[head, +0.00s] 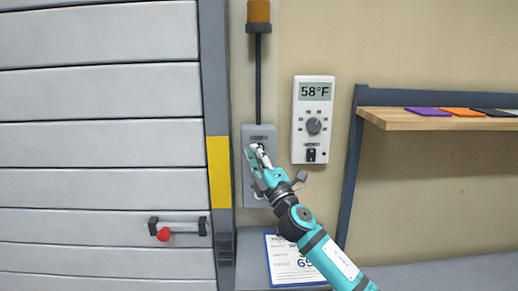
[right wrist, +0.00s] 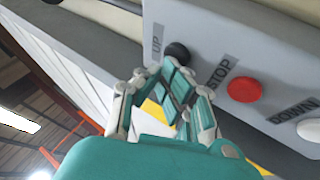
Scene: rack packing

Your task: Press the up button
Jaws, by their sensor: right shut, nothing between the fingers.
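The grey control box (head: 251,132) is on the wall, right of the large shutter door. In the right wrist view the box (right wrist: 215,30) has a black button (right wrist: 177,53) beside the label UP, a red button (right wrist: 245,89) by STOP and a white button (right wrist: 309,127) by DOWN. My right gripper (head: 259,154) is in front of the box in the head view and hides its buttons. In the right wrist view the shut, empty gripper (right wrist: 170,80) has its fingertips right by the black button. I cannot tell whether they touch it. My left gripper is not in view.
A thermostat panel (head: 313,120) reading 58°F is on the wall to the right. A wooden shelf (head: 390,119) stands farther right. The shutter door (head: 100,140) has a red-knobbed latch (head: 163,234). A paper sheet (head: 291,262) lies below the box.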

